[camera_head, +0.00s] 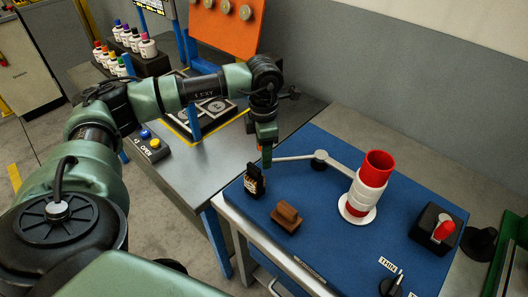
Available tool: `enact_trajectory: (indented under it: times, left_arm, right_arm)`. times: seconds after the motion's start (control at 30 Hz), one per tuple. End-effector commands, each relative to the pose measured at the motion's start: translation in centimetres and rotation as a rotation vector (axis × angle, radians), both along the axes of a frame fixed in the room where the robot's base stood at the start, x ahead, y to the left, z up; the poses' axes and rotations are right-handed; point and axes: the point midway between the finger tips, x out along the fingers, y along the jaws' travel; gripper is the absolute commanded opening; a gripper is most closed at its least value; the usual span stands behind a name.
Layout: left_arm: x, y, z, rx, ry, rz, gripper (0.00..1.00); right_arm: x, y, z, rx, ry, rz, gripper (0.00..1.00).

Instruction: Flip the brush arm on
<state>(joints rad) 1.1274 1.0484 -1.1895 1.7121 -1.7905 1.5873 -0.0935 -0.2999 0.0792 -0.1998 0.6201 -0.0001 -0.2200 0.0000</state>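The thin silver arm, which looks like the brush arm (295,158), pivots on a black round hub (320,157) on the blue table mat. Its right part runs to the red and white bobbin (371,186), which stands upright on a white disc. My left gripper (267,157) points down at the silver arm's left end; whether they touch is unclear. Its fingers show edge-on, so their opening cannot be told. A small black block (254,183) stands just below and left of the fingertips. My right gripper does not show.
A brown wooden block (287,217) sits near the front edge. A black box with a red knob (445,230) and a labelled switch (391,285) are at right. A grey table with a yellow-blue button box (150,143) stands left. The mat's middle front is clear.

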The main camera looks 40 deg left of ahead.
Motion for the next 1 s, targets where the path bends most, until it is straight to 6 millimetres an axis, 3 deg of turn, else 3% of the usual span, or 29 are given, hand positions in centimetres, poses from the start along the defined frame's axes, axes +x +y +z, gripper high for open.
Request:
enact_trajectory:
  times: [0.3, 0.7, 1.0]
  left_arm:
    - [-0.1, -0.1, 0.2, -0.002, 0.003, -0.001, 0.51]
    - [0.1, -0.1, 6.3, -0.002, 0.001, 0.0, 0.51]
    - [0.0, 0.0, 7.7, 0.0, 0.004, -0.001, 0.51]
  right_arm:
    - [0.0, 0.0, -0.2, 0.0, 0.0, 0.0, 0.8]
    - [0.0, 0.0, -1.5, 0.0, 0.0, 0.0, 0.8]
    - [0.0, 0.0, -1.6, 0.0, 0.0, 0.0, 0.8]
